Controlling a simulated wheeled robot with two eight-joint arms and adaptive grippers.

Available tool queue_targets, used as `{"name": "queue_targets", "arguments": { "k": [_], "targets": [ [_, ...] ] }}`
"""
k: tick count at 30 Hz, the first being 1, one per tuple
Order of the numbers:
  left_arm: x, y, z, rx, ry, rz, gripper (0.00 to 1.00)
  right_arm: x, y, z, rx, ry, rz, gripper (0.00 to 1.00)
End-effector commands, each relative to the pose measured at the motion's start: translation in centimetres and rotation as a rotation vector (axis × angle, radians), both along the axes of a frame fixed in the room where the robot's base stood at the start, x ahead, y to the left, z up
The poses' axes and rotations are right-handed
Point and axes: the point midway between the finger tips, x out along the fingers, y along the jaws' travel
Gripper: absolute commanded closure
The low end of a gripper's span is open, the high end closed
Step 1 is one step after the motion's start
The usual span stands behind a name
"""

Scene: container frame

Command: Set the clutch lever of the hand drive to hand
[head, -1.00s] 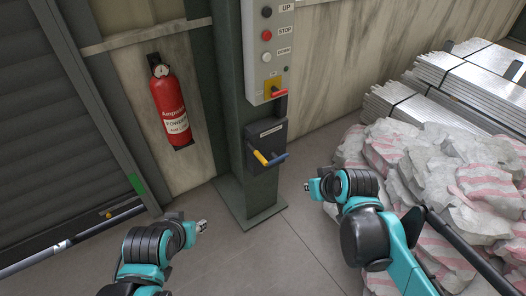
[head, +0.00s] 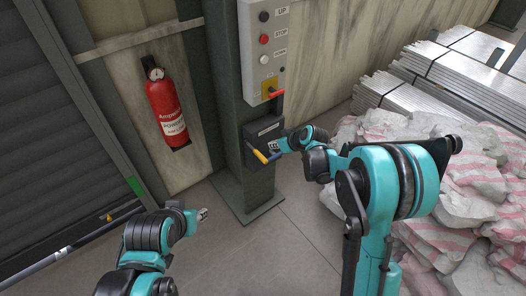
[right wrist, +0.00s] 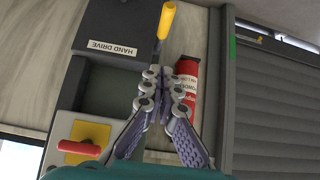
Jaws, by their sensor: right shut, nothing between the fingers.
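The hand drive box (head: 255,133) is dark and fixed low on the green post; its label "HAND DRIVE" (right wrist: 112,48) reads in the right wrist view. A yellow-handled lever (head: 258,156) sticks out from the box and also shows in the right wrist view (right wrist: 167,20). My right gripper (head: 274,146) is at the box, beside this lever. In the right wrist view its fingers (right wrist: 166,78) are shut and empty, just short of the yellow handle. A blue handle on the box is hidden now. I cannot tell whether the gripper touches anything. My left gripper (head: 203,214) is away from the post.
A control panel (head: 248,62) with buttons and a red lever (head: 277,93) on a yellow plate is above the box. A red fire extinguisher (head: 167,110) hangs to the left. Piled sacks (head: 465,180) and metal bundles (head: 440,75) lie to the right. The floor before the post is free.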

Motion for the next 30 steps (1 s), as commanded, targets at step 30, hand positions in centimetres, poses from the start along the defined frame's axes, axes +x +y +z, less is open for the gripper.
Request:
{"name": "queue_targets", "arguments": {
  "k": [30],
  "targets": [
    [0.0, 0.0, -3.3, 0.0, 0.0, 0.0, 0.63, 6.0, 4.3, -8.2, 0.001, -0.002, 0.003, 1.0]
  ]
}}
